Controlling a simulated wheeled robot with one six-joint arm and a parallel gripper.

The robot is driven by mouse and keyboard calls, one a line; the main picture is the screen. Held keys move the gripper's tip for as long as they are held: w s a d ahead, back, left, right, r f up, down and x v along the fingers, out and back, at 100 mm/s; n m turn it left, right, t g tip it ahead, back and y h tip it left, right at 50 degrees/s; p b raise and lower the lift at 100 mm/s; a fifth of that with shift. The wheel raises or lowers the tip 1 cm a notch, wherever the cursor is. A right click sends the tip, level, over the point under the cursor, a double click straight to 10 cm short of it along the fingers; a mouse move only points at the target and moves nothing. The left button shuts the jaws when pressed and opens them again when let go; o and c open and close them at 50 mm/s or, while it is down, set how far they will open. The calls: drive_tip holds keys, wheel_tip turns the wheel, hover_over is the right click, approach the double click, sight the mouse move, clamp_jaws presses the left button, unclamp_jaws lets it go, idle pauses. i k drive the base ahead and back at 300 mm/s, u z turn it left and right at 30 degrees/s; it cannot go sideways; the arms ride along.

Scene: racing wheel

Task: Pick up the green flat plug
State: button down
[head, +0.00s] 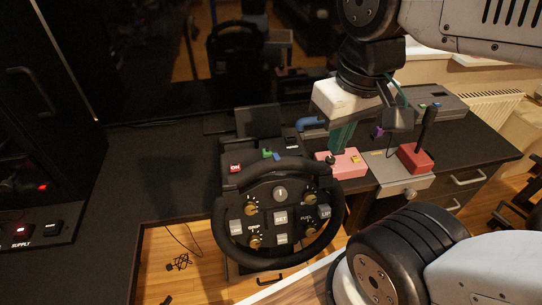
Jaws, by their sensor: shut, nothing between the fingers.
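A small green piece (267,153) sits behind the top of the racing wheel (281,213), beside a small blue piece. It may be the green flat plug, but it is too small to tell its shape. Another small green spot (422,106) shows on the grey box at the back right. My gripper (340,148) has teal fingers, which point down over the pink box (345,165). The fingers are shut and empty, to the right of the green piece behind the wheel. I cannot tell whether the fingertips touch the pink box. The fingers hide part of what is behind them.
A red joystick base (415,158) with a tall black stick stands right of the pink box. A small purple piece (377,131) lies behind it. A dark screen (180,60) rises behind the desk. The black desk top at left (150,170) is clear. Cables lie on the floor.

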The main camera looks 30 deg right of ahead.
sight(266, 154)
drive_tip(key=k, duration=1)
drive_tip(key=z, duration=1.8)
drive_tip(key=i, duration=0.95)
drive_tip(key=u, duration=2.1)
drive_tip(key=i, duration=0.5)
drive_tip(key=z, duration=0.05)
